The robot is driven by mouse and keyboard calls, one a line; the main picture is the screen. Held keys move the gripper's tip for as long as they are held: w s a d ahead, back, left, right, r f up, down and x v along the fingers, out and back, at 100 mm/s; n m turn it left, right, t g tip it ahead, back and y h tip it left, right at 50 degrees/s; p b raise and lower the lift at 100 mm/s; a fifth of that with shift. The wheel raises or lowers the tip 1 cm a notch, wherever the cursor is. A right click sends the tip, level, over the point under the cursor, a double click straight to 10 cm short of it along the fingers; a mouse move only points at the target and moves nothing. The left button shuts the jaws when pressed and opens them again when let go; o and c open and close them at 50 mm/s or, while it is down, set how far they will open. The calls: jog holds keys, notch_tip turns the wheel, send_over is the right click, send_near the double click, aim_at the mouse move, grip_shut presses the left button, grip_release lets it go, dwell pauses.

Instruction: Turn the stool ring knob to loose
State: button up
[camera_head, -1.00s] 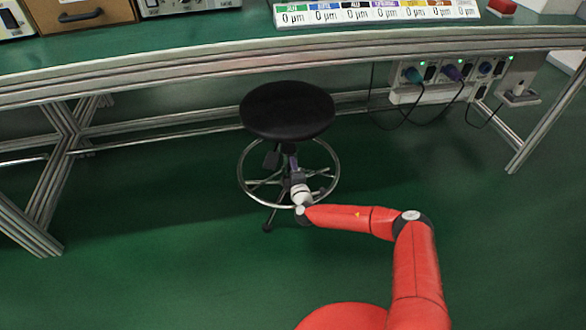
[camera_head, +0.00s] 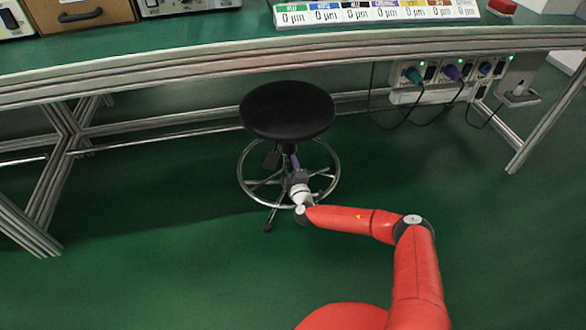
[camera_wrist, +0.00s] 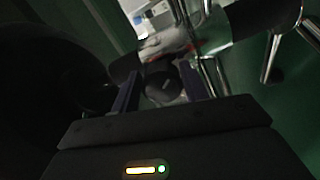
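The stool has a round black seat (camera_head: 287,110) and a chrome foot ring (camera_head: 240,180) around its column, under the bench edge. My gripper (camera_head: 293,160) reaches in below the seat, at the near side of the column. In the wrist view my two dark fingers (camera_wrist: 158,90) stand apart, with a dark round knob (camera_wrist: 164,84) showing between their tips. A gap shows on the knob's left side; whether the right finger touches it is unclear. The knob's setting cannot be read, and in the head view the knob is hidden behind my gripper and wrist.
The bench's metal front rail (camera_head: 180,72) runs above and behind the stool. A socket panel (camera_head: 440,78) with plugs and hanging cables is at the right. Bench legs (camera_head: 65,150) stand at the left. The green floor (camera_head: 150,260) in front is clear.

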jog(key=shift+o, duration=1.2)
jog(key=p+v, duration=0.1)
jog(key=v, duration=0.6)
jog(key=shift+s, duration=0.4)
jog(key=shift+d, duration=0.1)
